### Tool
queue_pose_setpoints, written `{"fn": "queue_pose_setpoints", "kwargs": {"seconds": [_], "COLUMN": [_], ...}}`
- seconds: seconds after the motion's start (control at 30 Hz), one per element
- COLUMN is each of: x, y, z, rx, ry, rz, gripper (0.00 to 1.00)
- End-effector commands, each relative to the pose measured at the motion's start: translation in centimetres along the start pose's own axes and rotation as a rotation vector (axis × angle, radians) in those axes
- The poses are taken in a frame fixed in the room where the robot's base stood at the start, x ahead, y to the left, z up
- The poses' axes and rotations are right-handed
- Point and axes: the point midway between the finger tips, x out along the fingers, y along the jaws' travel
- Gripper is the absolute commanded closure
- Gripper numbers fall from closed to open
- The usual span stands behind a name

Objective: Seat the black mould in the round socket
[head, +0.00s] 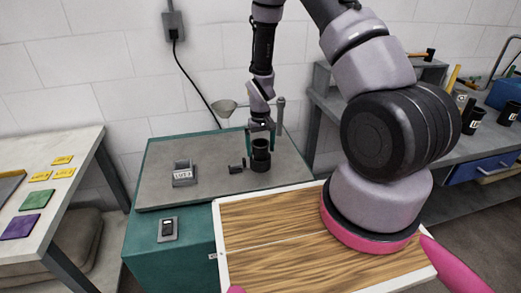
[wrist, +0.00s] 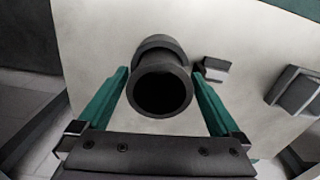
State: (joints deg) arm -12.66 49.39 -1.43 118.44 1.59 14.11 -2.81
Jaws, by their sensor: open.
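The black mould (head: 261,146), a dark hollow cylinder, stands upright on the grey top of a green cabinet. Below it is a wider dark round part (head: 260,162); I cannot tell whether this is the socket or the mould's own base. In the wrist view the mould (wrist: 160,72) shows its open round mouth, with the wider part behind it. My gripper (head: 264,128) is at the mould's upper end. In the wrist view its teal fingers (wrist: 162,92) are open, one on each side of the mould, with small gaps visible.
A small black block (head: 237,168) is close left of the mould. A grey labelled device (head: 184,174) stands further left on the cabinet top (head: 212,150). A switch box (head: 168,229) is on the front ledge. A wooden board (head: 270,225) lies in front.

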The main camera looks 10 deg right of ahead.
Motion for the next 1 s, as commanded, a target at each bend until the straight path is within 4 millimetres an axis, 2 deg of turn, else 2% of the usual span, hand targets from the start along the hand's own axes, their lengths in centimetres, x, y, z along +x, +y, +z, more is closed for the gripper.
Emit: {"fn": "queue_pose_setpoints", "kwargs": {"seconds": [0.3, 0.5, 0.63, 1.0], "x": [-6.3, -9.1, -9.8, -10.2], "y": [-0.1, 0.0, 0.0, 0.0], "z": [-0.1, -0.1, 0.0, 0.0], "rx": [-0.001, 0.000, 0.001, 0.003], "ry": [0.004, 0.002, 0.000, 0.003], "rz": [-0.001, 0.000, 0.000, -0.001], "gripper": [0.00, 0.00, 0.00, 0.00]}}
